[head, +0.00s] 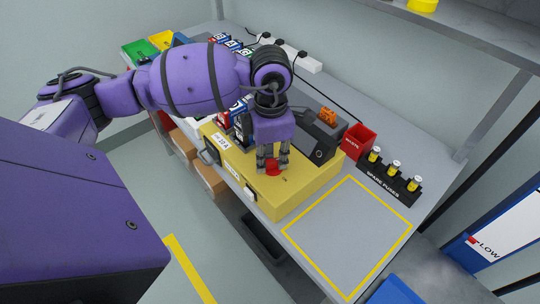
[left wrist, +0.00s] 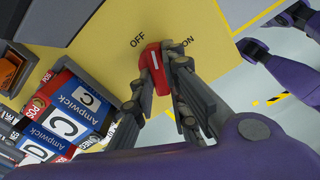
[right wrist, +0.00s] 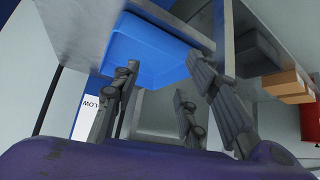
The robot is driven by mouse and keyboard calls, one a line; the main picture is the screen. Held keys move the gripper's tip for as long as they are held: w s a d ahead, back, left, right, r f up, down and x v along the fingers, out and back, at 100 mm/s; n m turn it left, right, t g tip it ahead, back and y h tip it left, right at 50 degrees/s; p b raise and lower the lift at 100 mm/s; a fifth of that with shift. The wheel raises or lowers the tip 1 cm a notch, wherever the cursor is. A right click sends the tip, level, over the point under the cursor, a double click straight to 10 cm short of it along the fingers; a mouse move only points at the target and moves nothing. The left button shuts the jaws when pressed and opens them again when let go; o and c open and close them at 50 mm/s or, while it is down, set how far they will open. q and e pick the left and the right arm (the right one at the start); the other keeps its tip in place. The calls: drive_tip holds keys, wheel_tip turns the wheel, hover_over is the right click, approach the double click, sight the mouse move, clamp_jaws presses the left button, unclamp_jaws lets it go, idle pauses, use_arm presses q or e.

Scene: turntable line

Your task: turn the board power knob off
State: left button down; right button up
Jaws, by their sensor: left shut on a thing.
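The red power knob (head: 272,168) is on top of the yellow board (head: 296,194). In the left wrist view the knob (left wrist: 153,62) has a white line pointing between the printed OFF and ON, nearer OFF. My left gripper (head: 272,170) reaches down from above and is shut on the knob, with a finger along its side in the left wrist view (left wrist: 160,82). The fingers hide part of the knob in the head view. My right gripper (right wrist: 164,68) is open with nothing between its fingers, near a blue bin (right wrist: 145,48).
Blue-and-white battery blocks (left wrist: 65,110) stand close to the gripper. A dark unit with an orange part (head: 327,117), a red bin (head: 358,141) and a fuse rack (head: 388,184) are to the right. The yellow-outlined area (head: 348,238) of the bench is empty.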

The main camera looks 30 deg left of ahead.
sight(271, 161)
use_arm(q)
drive_tip(key=n, duration=0.3)
drive_tip(key=shift+p, duration=0.3)
drive_tip(key=shift+s+d+n, duration=0.1)
drive_tip(key=shift+n, duration=1)
drive_tip(key=c, duration=1.7)
unclamp_jaws()
drive_tip(key=shift+c, duration=0.2)
wheel_tip(271, 161, up, 12)
